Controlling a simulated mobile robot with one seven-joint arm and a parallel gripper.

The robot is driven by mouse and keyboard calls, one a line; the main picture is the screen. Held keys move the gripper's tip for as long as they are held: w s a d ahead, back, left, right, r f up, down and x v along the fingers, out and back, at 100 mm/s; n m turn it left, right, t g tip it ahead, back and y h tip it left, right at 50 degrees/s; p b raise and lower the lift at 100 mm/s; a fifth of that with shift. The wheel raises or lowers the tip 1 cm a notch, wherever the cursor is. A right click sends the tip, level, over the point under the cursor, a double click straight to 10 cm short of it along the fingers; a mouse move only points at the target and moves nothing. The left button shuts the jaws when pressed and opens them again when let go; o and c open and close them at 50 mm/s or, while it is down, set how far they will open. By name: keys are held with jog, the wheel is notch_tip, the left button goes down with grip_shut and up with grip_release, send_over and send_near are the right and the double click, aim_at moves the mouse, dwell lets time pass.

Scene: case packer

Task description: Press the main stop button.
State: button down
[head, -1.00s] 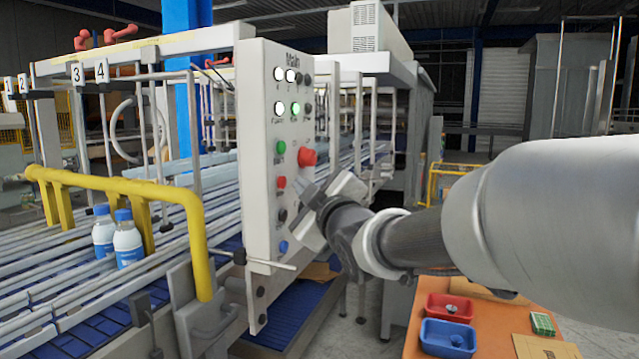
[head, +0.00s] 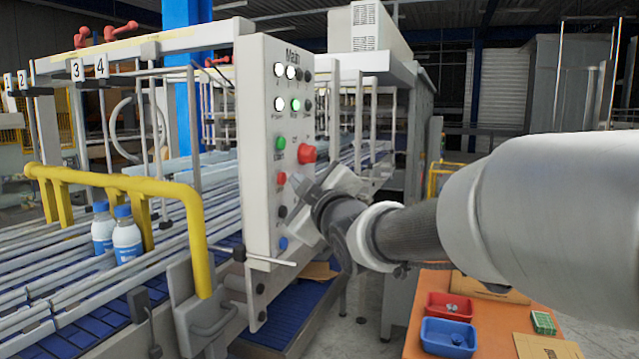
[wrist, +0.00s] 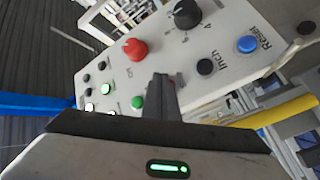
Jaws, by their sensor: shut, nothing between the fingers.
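The light grey control panel (head: 262,130), headed "Main", stands upright beside the conveyor. On its face are a small red button (head: 281,178), below a green button (head: 279,143), and a larger red knob (head: 306,153) to their right. The small lettering by the small red button is too blurred to read. My gripper (head: 303,189) is close to the panel's face, just right of the small red button. In the wrist view my gripper (wrist: 162,88) is shut and empty, between the green button (wrist: 137,102) and the black "Inch" button (wrist: 205,66). The fingers hide the small red button there; contact cannot be told.
Below are a black button (head: 282,212) and a blue button (head: 283,243), marked "Reset" in the wrist view. Lit lamps (head: 279,104) sit above. A yellow rail (head: 120,184) and two bottles (head: 126,238) are left. An orange table (head: 490,322) with bins is lower right.

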jog(key=shift+w+a+b, duration=0.2)
jog(key=shift+a+b, duration=0.25)
jog(key=shift+a, duration=0.1)
dwell(0.9)
jog(key=shift+s+d, duration=0.35)
jog(key=shift+d, duration=0.5)
jog(key=shift+s+d+p, duration=0.15)
jog(key=shift+s+d, duration=0.15)
jog(key=shift+d, duration=0.5)
jog(key=shift+s+d+p, duration=0.2)
jog(key=shift+s+d, duration=0.05)
jog(key=shift+d, duration=0.55)
jog(key=shift+s+d+p, duration=0.15)
jog(key=shift+s+d, duration=0.15)
jog(key=shift+d, duration=0.5)
